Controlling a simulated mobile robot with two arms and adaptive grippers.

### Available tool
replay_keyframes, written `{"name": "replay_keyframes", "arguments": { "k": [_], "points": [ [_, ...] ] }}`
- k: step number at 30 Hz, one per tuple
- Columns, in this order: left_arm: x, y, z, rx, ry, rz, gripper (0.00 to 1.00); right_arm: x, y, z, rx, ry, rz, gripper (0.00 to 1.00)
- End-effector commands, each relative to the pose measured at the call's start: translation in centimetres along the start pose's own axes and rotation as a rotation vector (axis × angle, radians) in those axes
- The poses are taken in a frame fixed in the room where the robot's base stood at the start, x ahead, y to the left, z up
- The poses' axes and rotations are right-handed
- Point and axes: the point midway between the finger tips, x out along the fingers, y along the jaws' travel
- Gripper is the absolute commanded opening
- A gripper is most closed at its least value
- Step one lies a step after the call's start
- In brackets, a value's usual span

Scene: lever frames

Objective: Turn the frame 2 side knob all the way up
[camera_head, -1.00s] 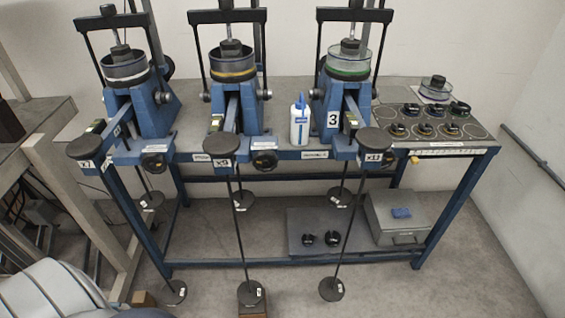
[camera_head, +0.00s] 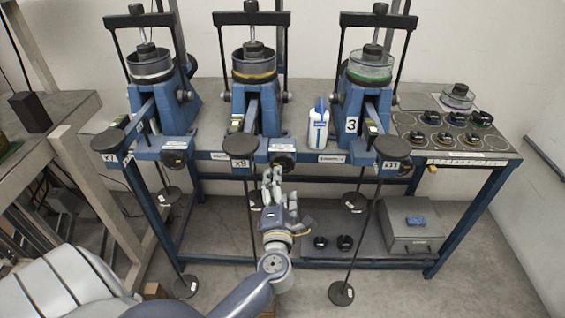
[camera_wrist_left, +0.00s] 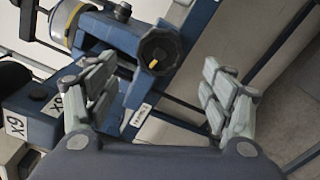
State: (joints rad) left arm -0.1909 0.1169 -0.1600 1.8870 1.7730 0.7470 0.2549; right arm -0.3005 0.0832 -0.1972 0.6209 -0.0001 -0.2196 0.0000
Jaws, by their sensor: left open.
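The middle frame (camera_head: 253,110), frame 2, has a yellow-banded cup on top. Its black side knob (camera_head: 284,160) sits on the front of its blue base, above the bench edge. In the left wrist view the knob (camera_wrist_left: 162,45) is dark and lobed, with a yellow mark near its lower edge. My left gripper (camera_head: 277,187) is open and empty, just below and in front of the knob. In the left wrist view its spread fingers (camera_wrist_left: 160,80) lie on either side of the picture, with the knob beyond them and between them, apparently untouched. My right gripper is not in view.
The x9 weight arm end (camera_head: 240,144) and its hanging rod are just left of the knob. A white bottle (camera_head: 318,126) stands to the right. Frame 3 (camera_head: 362,110) is further right. A grey box (camera_head: 410,229) rests on the lower shelf.

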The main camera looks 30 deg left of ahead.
Motion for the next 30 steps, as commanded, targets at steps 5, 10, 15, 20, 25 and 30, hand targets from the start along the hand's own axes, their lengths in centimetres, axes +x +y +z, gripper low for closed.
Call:
{"name": "replay_keyframes", "arguments": {
  "k": [5, 10, 15, 20, 25, 30],
  "points": [
    [1.8, 0.0, 0.0, 0.003, -0.001, 0.003, 0.75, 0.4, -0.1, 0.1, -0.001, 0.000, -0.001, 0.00],
    [4.4, -0.1, 0.0, 0.005, -0.003, 0.004, 0.75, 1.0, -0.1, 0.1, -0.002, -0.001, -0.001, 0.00],
    [7.0, -0.2, 0.0, 0.006, -0.003, 0.004, 0.75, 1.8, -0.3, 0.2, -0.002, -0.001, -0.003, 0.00],
    [9.4, -0.2, -0.1, 0.005, -0.003, 0.004, 0.75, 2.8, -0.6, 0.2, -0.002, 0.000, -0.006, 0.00],
    [9.4, -0.1, 0.0, 0.005, -0.002, -0.001, 0.43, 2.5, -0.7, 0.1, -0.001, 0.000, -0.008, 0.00],
    [9.4, -0.1, 0.0, 0.003, -0.002, -0.002, 0.16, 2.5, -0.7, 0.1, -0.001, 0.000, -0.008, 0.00]
  ]
}}
